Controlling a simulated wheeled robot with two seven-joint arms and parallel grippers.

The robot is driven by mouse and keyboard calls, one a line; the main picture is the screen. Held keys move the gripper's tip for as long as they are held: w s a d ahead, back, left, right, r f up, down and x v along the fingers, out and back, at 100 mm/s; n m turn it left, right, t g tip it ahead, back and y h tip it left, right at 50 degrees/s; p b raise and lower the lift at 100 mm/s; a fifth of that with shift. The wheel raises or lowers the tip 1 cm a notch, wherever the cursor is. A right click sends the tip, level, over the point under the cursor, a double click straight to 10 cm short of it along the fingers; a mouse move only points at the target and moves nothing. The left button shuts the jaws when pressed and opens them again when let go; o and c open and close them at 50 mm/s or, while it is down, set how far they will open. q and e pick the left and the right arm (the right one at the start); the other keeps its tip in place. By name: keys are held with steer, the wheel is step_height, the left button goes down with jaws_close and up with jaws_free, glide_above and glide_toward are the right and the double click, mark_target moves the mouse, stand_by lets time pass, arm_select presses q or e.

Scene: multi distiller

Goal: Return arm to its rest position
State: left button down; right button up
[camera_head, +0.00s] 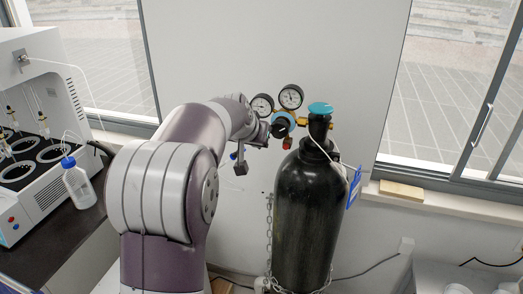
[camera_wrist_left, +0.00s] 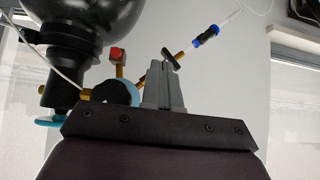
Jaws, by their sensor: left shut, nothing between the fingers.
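My left arm comes up from the bottom left in the head view. Its gripper end (camera_head: 262,132) is just left of the gas regulator and partly hidden by the wrist. In the left wrist view, my left gripper (camera_wrist_left: 163,84) has its grey fingers together with nothing between them. My right gripper is not in view.
A black gas cylinder (camera_head: 308,215) with a teal top knob (camera_head: 320,108) and two gauges (camera_head: 290,96) stands right of my arm, with a chain beside it. A white distiller (camera_head: 40,120) and a bottle (camera_head: 78,183) stand on the dark bench at left.

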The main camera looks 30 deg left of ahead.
arm_select(q)
steer(key=d+b+v, duration=0.1)
steer(key=v, duration=0.6)
steer(key=s+d+f+g+h, duration=0.1)
steer(key=s+d+f+g, duration=0.15)
steer(key=f, duration=0.55)
steer(key=s+d+f+g, duration=0.1)
steer(key=s+d+f, duration=0.25)
steer(key=f, duration=0.35)
steer(key=s+d+f+m+g+h, duration=0.1)
steer(key=s+d+f+g, duration=0.3)
steer(key=s+d+f, duration=0.6)
steer(key=s+f+m, duration=0.1)
steer(key=s, duration=0.1)
steer(key=shift+s+d+f+m, duration=0.3)
steer(key=shift+s+d+m, duration=0.1)
